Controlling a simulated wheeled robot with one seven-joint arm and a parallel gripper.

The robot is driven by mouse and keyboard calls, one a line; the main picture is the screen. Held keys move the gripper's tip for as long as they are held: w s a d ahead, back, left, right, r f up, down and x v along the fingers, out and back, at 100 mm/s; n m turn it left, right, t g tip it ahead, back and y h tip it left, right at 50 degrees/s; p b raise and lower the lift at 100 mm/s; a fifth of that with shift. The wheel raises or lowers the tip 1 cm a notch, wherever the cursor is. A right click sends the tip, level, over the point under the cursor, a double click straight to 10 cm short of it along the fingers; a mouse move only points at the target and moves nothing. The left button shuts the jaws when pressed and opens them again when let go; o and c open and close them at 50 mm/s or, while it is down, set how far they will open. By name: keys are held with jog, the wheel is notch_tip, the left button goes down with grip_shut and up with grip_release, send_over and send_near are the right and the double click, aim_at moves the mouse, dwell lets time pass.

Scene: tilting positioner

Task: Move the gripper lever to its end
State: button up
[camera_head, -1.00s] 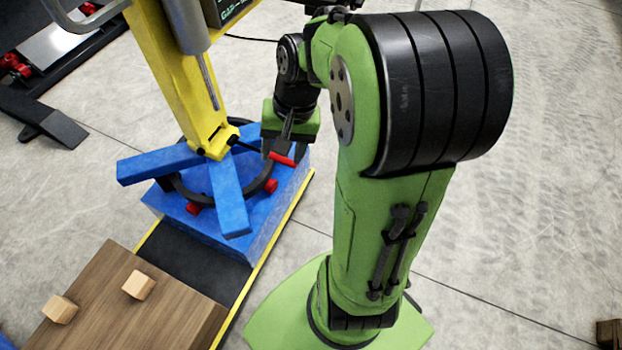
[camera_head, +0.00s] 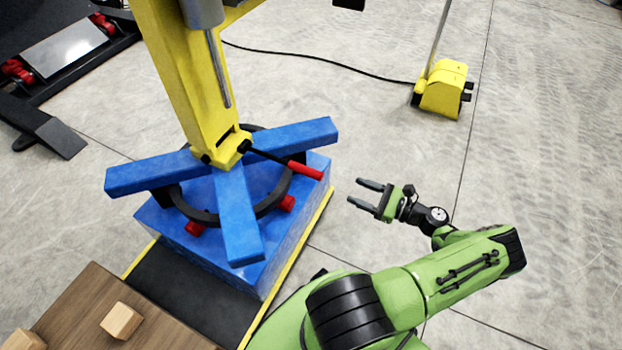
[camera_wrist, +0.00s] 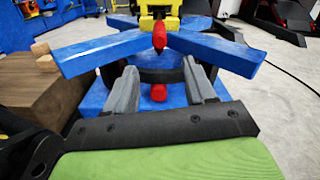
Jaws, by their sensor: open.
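The gripper lever is a black rod with a red handle (camera_head: 305,170) at the foot of the yellow arm (camera_head: 190,90) of the positioner. In the head view it points to the right over a blue bar. In the wrist view the red handle (camera_wrist: 160,36) points toward the camera, ahead of and above my fingertips. My gripper (camera_head: 360,192) is open and empty, to the right of the handle and apart from it. Its two grey fingers also show in the wrist view (camera_wrist: 161,80). The blue three-armed table (camera_head: 240,215) sits on a blue base.
A wooden block table (camera_head: 150,325) with small wooden cubes (camera_head: 121,321) stands at the lower left. A yellow foot pedal (camera_head: 443,90) with a black cable lies at the upper right. The floor around my gripper is clear.

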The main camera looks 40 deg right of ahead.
aim_at(311, 173)
jog(key=b+x, duration=0.2)
jog(key=x, duration=1.3)
jog(key=shift+w+a, duration=0.25)
grip_shut()
